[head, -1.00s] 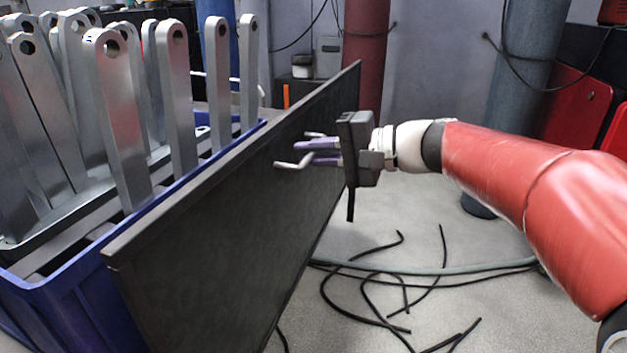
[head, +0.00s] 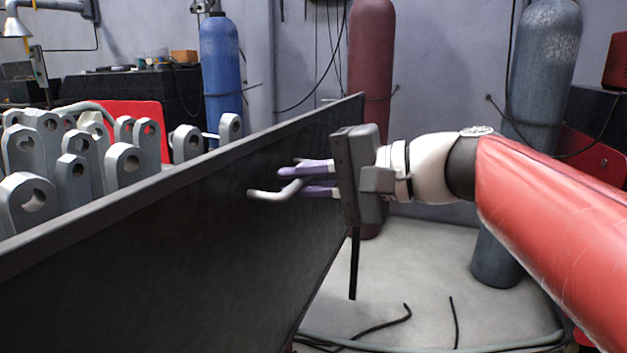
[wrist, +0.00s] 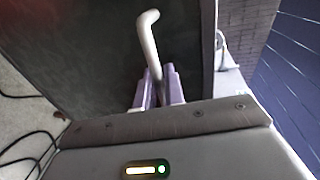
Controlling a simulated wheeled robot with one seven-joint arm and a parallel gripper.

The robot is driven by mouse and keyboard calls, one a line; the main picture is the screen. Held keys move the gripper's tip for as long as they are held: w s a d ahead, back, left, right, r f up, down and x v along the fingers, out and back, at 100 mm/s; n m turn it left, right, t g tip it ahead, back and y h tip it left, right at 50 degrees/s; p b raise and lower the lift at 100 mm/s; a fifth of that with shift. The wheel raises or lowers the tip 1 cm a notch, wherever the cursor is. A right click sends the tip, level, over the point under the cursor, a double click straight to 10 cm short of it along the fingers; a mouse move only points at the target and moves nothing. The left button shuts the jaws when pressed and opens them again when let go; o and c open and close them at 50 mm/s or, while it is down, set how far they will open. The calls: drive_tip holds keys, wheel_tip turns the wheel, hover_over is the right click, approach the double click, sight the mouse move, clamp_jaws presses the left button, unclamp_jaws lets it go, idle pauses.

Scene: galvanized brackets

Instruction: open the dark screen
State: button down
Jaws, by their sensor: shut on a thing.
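The dark screen (head: 180,245) is a flat black panel that stands upright and fills the left and middle of the head view. A pale bent handle (head: 268,194) sticks out from its face near the far end. My gripper (head: 306,181), with purple fingers, is shut on the handle. The wrist view shows the handle (wrist: 148,35) rising between the two purple fingers, with the dark panel (wrist: 90,45) behind it. The handle's part between the fingers is partly hidden.
Several grey brackets (head: 122,165) with holes stand behind the screen on the left. Gas cylinders, blue (head: 222,75), dark red (head: 370,70) and grey (head: 541,80), stand at the back. Black cables (head: 385,325) lie on the open floor at the right.

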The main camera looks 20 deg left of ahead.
drive_tip(key=c, duration=1.7)
unclamp_jaws()
drive_tip(key=shift+r, duration=0.4)
drive_tip(key=shift+o, duration=0.4)
drive_tip(key=shift+f, duration=0.1)
drive_tip(key=v, duration=0.8)
drive_tip(key=shift+b, duration=0.35)
drive_tip(key=s+d+f+t+h, duration=0.1)
drive_tip(key=s+d+f+h, duration=0.2)
drive_tip(key=f, duration=0.7)
drive_tip(key=s+d+f+t+h, duration=0.2)
drive_tip(key=s+d+f+h, duration=0.1)
drive_tip(key=d+f+h, duration=0.4)
drive_tip(key=s+d+f+n+t+h, duration=0.1)
drive_tip(key=s+d+f+h, duration=0.2)
drive_tip(key=d+f, duration=0.9)
drive_tip(key=f+h, duration=0.1)
drive_tip(key=h, duration=0.1)
drive_tip(key=shift+s+f+t+h, duration=0.25)
drive_tip(key=shift+s+t+h, duration=0.05)
drive_tip(key=shift+s, duration=0.05)
